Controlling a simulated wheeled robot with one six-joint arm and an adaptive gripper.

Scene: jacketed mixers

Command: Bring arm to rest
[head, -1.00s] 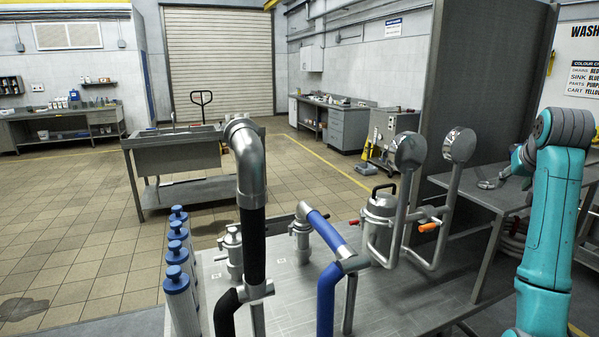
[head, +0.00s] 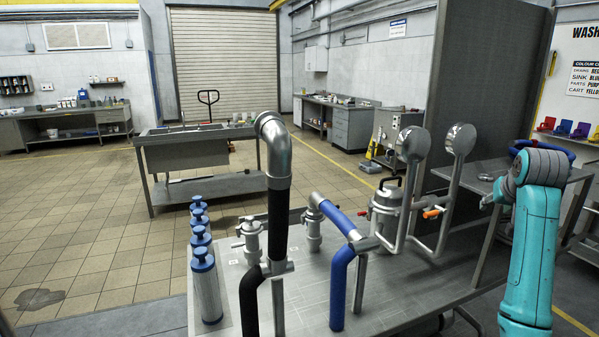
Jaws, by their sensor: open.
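My teal arm stands at the right of the head view, with its grey elbow joint raised. My gripper (head: 486,202) is a small grey shape left of the elbow, in front of the grey side bench (head: 478,171). It is open, and I see nothing in it. Its fingers are too small to make out in detail. It is apart from the pipework on the metal table (head: 300,290).
The table carries a jacketed vessel (head: 386,207), two round gauges (head: 459,139), a black-sleeved pipe (head: 278,222), a blue-sleeved pipe (head: 338,290) and several blue-capped cylinders (head: 206,290). A tall grey panel (head: 487,85) stands behind. Open tiled floor (head: 90,230) lies left.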

